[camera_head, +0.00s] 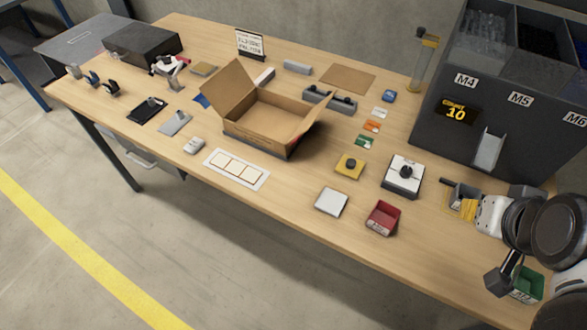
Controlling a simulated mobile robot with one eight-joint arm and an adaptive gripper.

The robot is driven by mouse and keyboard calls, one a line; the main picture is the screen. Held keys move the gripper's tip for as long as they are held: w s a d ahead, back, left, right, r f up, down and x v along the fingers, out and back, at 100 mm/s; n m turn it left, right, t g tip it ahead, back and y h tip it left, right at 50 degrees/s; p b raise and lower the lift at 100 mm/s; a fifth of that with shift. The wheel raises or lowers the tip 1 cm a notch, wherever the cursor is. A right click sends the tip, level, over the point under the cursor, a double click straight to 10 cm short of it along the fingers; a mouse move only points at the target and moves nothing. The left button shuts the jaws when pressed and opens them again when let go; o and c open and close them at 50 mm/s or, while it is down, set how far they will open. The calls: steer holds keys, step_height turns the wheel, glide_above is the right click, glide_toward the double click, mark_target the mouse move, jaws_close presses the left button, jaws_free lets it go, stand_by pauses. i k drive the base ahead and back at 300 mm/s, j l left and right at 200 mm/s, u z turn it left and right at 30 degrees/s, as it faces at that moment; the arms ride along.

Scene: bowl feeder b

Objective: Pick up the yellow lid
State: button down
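The yellow lid (350,165) is a flat square plate with a dark round knob on top. It lies on the table, right of the open cardboard box and left of a white block with a black knob. Nothing covers it. My arm reaches in at the right edge of the picture, well apart from the lid. My gripper (500,277) seems to be the dark part near a green bin at the table's right front; its fingers are not clear. I see nothing held in it.
The open cardboard box (262,132) has raised flaps. A tall dark dispenser (510,95) stands at the back right.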

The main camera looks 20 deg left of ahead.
mark_target(351, 167)
steer(key=u, duration=0.7)
steer(key=k+z, duration=0.15)
steer(key=z, duration=0.8)
steer(key=i+j, duration=0.1)
steer(key=j, duration=0.2)
steer(key=i+j, duration=0.15)
steer(key=j, duration=0.15)
steer(key=i+j, duration=0.1)
steer(key=j, duration=0.25)
